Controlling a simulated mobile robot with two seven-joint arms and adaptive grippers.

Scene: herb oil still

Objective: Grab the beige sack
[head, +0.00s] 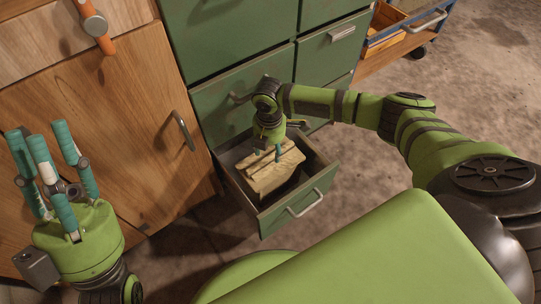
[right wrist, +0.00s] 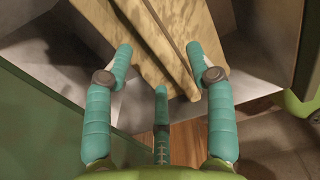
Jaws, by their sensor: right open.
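The beige sack (head: 277,177) lies in the open green drawer (head: 296,213), with a ridged, folded top. My right gripper (head: 268,155) points down into the drawer, right over the far part of the sack. In the right wrist view its teal fingers (right wrist: 160,62) are spread open, with the sack (right wrist: 152,35) at and between the tips of the two outer ones; I cannot tell whether they touch it. The third finger is lower in the middle. My left gripper (head: 50,150) is at the left, its teal fingers pointing up, apart and empty.
The drawer belongs to a green cabinet (head: 228,40). A wooden cabinet door (head: 125,110) with a metal handle stands at the left. A wheeled cart (head: 395,45) with an orange box is at the back right. Bare concrete floor (head: 485,90) lies at the right.

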